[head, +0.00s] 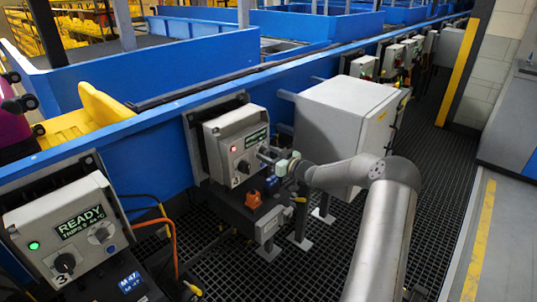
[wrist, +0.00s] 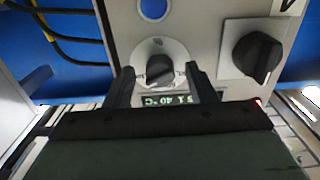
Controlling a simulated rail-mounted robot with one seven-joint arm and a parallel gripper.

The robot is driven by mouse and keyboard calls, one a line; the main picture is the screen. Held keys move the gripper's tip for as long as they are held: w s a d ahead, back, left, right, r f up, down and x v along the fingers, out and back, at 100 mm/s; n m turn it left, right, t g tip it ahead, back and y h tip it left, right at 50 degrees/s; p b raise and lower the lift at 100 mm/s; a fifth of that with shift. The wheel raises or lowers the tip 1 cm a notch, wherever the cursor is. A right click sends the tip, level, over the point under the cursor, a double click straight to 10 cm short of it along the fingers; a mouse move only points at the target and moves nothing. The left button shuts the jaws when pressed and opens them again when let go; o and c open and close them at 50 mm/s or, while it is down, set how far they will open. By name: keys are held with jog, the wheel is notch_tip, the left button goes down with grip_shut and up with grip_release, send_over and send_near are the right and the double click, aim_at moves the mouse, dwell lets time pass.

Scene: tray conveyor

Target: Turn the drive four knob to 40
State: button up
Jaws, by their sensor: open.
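The grey drive box (head: 228,128) in front of my arm has a red lamp, a green display and a large black knob (head: 243,167). My gripper (head: 274,157) is at its right side in the head view and hides part of its face. In the wrist view, the small dark knob (wrist: 160,69) on a pale round dial sits between the open fingers of my gripper (wrist: 160,76), with gaps on both sides. The display (wrist: 165,100) below it shows "40 °C" after other characters. The large black knob (wrist: 257,57) is to the right, clear of the fingers.
Another drive box (head: 65,230) with a "READY" display and a green lamp stands at the front left. A large pale cabinet (head: 340,125) stands just behind my forearm. Blue conveyor walls (head: 150,165) run behind the boxes. Dark grating (head: 440,190) on the right is clear.

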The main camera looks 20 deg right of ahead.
jog(key=shift+w+a, duration=0.1)
jog(key=shift+w, duration=0.05)
jog(key=c, duration=0.9)
jog(key=shift+c, duration=0.2)
